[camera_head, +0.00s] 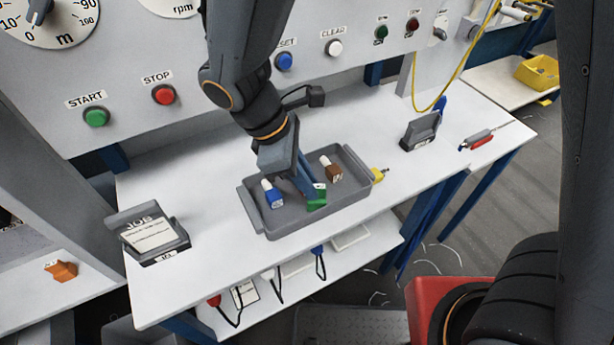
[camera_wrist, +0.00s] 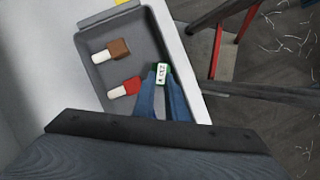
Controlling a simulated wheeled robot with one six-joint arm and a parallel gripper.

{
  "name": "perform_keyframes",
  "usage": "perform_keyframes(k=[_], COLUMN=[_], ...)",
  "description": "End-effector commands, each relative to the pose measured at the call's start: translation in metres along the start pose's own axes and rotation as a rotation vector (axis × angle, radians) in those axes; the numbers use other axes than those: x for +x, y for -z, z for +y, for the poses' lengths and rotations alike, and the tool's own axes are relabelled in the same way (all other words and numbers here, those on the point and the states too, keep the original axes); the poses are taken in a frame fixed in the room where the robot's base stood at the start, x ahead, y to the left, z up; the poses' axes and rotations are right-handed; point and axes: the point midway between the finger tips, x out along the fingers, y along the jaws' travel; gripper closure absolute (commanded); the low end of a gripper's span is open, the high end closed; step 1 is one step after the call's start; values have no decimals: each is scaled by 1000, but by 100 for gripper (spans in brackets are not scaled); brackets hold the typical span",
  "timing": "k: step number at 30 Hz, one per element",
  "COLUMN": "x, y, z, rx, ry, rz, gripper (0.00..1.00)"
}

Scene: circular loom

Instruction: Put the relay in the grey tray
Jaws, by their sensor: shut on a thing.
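The relay is a small green block with a white marked face, seen in the wrist view (camera_wrist: 162,74) and in the head view (camera_head: 317,198). My gripper (camera_head: 314,192) is shut on it with its blue fingers, one on each side. The fingertips also show in the wrist view (camera_wrist: 161,80). The grey tray (camera_head: 357,205) lies on the white table under my gripper. The relay appears over the tray's near side; I cannot tell whether it touches the floor.
Inside the tray are a blue-and-white piece (camera_head: 272,196), a brown-and-white piece (camera_head: 331,169) and a red-and-white piece (camera_wrist: 125,88). A yellow piece (camera_head: 378,175) is at the tray's right end. A job card holder (camera_head: 150,236) stands left; a dark holder (camera_head: 420,131) stands right.

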Motion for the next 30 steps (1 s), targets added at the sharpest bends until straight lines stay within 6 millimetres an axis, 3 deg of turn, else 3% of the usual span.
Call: perform_keyframes(k=[17, 18, 21, 30], x=[5, 4, 4, 2], y=[2, 2, 2, 2], z=[0, 0, 0, 0], rx=[0, 0, 0, 0], ry=[0, 0, 0, -1], rz=[0, 0, 0, 1], gripper=[100, 82, 66, 66])
